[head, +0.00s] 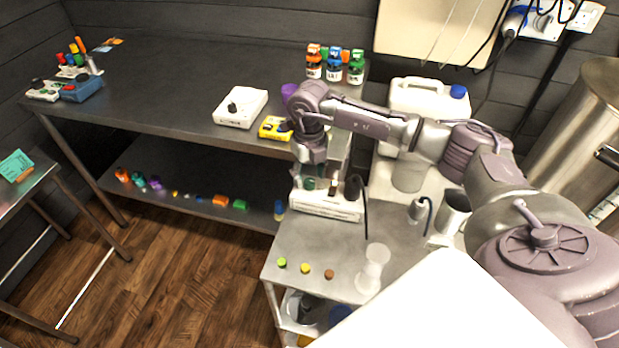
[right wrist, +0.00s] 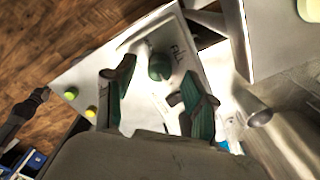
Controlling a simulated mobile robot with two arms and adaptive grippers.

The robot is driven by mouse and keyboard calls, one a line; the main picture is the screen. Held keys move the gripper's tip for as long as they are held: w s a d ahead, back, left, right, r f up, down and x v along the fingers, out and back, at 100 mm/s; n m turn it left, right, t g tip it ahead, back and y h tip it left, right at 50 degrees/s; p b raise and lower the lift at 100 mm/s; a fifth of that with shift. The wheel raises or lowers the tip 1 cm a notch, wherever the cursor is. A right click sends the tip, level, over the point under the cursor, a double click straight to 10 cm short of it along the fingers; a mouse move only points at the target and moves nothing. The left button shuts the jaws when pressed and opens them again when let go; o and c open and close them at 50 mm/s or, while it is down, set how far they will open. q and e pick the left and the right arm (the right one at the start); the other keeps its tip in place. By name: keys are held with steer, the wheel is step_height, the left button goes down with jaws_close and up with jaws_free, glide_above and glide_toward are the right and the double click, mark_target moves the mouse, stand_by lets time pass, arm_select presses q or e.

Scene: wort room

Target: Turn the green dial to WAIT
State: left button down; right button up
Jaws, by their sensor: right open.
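The green dial (right wrist: 160,66) is a round knob on the white control panel (right wrist: 150,97), seen in the right wrist view. The word FILL is printed beside it. No WAIT mark can be read, and the dial's pointer direction is unclear. In the head view the panel (head: 325,207) stands on the steel trolley, with a dark knob and other fittings on it. My right gripper (head: 311,176) points down over the panel's left part. In the right wrist view its two fingers (right wrist: 158,95) are apart, with the dial beyond the gap between them. My left gripper is not in view.
Green, yellow and brown caps (head: 305,268) and a clear vessel (head: 374,266) are on the trolley's front. A dark metal bench (head: 170,85) behind holds a white dial box (head: 240,107), a yellow box (head: 275,128) and several bottles. A white jug (head: 428,97) stands behind my arm.

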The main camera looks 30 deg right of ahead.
mark_target(310, 181)
step_height(310, 181, up, 10)
steer(key=shift+r, duration=0.15)
stand_by(0.7)
